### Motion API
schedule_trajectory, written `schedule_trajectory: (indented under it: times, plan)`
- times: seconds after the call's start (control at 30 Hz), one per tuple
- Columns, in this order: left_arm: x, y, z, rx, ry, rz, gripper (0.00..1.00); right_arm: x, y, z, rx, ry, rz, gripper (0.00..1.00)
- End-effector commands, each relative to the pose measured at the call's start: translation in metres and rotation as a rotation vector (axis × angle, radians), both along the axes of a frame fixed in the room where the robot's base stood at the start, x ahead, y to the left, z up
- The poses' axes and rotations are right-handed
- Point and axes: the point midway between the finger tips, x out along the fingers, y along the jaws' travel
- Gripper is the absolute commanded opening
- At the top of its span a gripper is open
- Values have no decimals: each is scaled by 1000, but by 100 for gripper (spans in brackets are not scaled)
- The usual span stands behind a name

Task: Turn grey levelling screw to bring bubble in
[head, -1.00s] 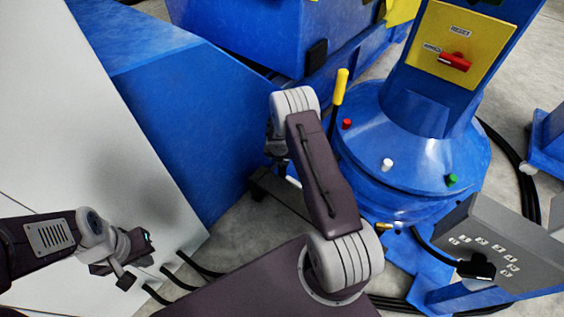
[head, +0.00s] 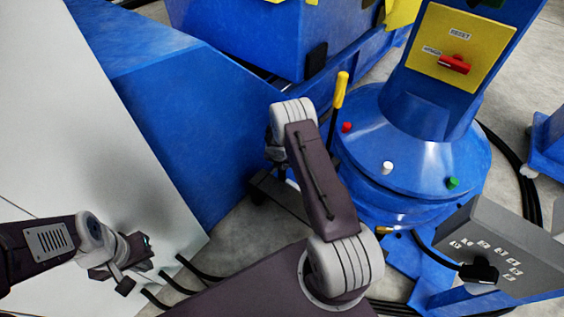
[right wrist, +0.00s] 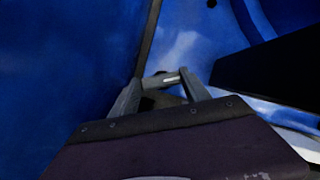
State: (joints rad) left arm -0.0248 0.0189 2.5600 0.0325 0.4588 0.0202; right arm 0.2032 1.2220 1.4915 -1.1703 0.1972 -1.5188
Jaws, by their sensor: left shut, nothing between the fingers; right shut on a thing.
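In the right wrist view my right gripper (right wrist: 165,88) is shut on a small grey piece (right wrist: 160,79), which looks like the grey levelling screw. It lies between the fingertips, close to blue surfaces. In the head view my right arm hides this gripper and the screw. The blue round base (head: 415,165) of the positioner carries a red knob (head: 347,127), a white knob (head: 387,168) and a green knob (head: 452,183). No bubble can be made out. My left gripper (head: 138,258) is shut and empty at the lower left, before a pale panel.
A yellow-handled lever (head: 341,90) stands beside the base. A yellow panel (head: 435,40) with a red handle (head: 454,64) is on the column. A grey box (head: 500,245) stands at the lower right. Black cables (head: 180,280) lie at the lower left. Blue housings fill the back.

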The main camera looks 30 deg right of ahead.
Motion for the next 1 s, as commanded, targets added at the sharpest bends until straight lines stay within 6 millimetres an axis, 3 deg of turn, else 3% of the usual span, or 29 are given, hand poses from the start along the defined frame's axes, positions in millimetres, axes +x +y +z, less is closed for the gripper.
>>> schedule_trajectory:
  times: [0.43,1.0]
  plan:
    - [0,0,27,0,0,0,0,2,2,1,0,1,-339,14]
    - [0,0,-2,0,0,0,0,4,3,-3,1,0,-789,14]
